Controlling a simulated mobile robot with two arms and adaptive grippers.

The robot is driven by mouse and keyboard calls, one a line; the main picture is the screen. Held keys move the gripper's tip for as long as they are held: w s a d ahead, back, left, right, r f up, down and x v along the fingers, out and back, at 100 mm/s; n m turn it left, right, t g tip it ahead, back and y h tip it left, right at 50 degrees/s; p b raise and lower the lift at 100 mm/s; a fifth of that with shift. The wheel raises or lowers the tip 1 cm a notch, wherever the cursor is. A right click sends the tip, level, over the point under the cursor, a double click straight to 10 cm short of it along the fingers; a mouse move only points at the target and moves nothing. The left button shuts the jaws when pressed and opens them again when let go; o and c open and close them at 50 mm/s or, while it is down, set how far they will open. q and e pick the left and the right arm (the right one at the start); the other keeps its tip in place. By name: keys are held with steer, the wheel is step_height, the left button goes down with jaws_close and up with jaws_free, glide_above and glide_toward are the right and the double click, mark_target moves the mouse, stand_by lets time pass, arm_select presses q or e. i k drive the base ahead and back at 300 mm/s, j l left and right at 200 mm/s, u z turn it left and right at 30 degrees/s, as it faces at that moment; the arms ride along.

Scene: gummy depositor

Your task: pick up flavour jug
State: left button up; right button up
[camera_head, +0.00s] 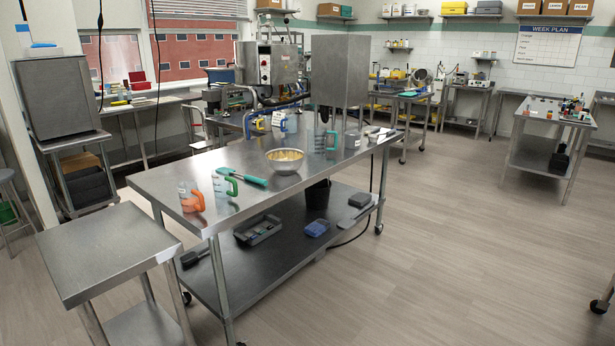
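Several clear jugs stand on the long steel table (250,215). A jug with an orange handle (191,196) is at the near left end. A jug with a green handle (224,186) stands beside it. Farther back are a jug with a yellow handle (256,123) and a jug with a blue handle (284,123). A larger clear jug (320,141) stands to the right of the bowl. The labels are too small to read, so I cannot tell which one is the flavour jug. Neither of my grippers is in view.
A metal bowl with yellowish contents (285,166) and a teal-handled tool (242,177) are on the table. A steel machine (341,72) stands behind it. A small empty steel table (103,250) adjoins the near left end. The floor at right (450,250) is clear.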

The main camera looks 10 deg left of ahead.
mark_target(221, 179)
steer(key=i+l+u, duration=0.2)
steer(key=i, duration=0.35)
steer(key=i+l+u, duration=0.25)
steer(key=i, duration=0.3)
steer(key=i+l+u, duration=0.2)
steer(key=i, duration=0.3)
